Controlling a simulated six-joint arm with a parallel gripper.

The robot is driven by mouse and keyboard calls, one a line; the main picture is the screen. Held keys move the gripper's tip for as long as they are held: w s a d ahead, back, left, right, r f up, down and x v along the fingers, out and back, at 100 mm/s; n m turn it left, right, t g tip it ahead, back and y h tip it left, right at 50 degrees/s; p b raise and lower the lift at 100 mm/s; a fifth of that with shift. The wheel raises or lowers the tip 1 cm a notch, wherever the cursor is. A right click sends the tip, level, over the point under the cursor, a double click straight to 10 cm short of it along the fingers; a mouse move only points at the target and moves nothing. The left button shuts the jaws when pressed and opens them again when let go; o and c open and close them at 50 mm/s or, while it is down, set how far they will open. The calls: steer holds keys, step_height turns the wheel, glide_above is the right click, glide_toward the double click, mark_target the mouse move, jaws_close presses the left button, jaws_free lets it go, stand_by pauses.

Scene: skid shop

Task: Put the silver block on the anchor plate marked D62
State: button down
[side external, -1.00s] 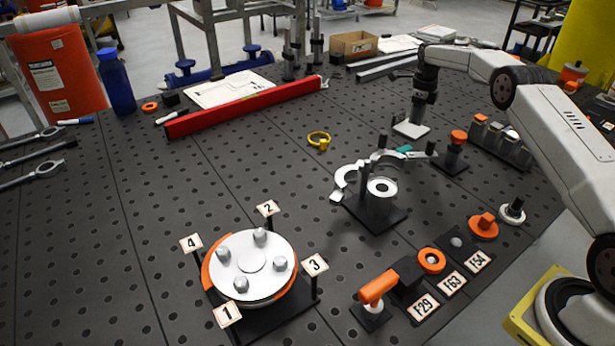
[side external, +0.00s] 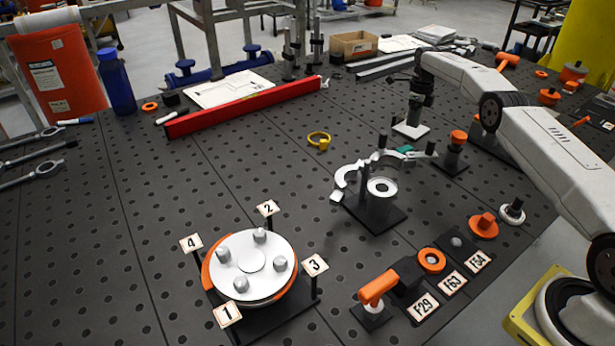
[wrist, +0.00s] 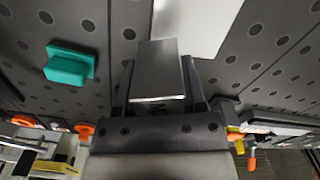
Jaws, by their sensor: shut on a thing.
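My gripper (side external: 412,119) is shut on the silver block (wrist: 158,70), a flat grey metal piece between the two fingers in the wrist view. In the side view, the dark gripper points down over a white plate (side external: 411,131) on the table; the block is too small there to tell apart. A white surface also shows just past the block in the wrist view (wrist: 198,22). I cannot tell whether block and plate touch. No D62 mark is readable in either view.
A teal block (wrist: 70,63) lies left of the gripper in the wrist view. A clamp fixture (side external: 376,205), an orange-topped post (side external: 457,140) and a yellow ring (side external: 319,140) stand nearby. A red beam (side external: 245,105) lies to the left. The table between is clear.

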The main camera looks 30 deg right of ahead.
steer(key=shift+f, duration=1.55)
steer(key=shift+f, duration=0.15)
steer(key=shift+c, duration=0.8)
jaws_free()
steer(key=shift+r, duration=3.9)
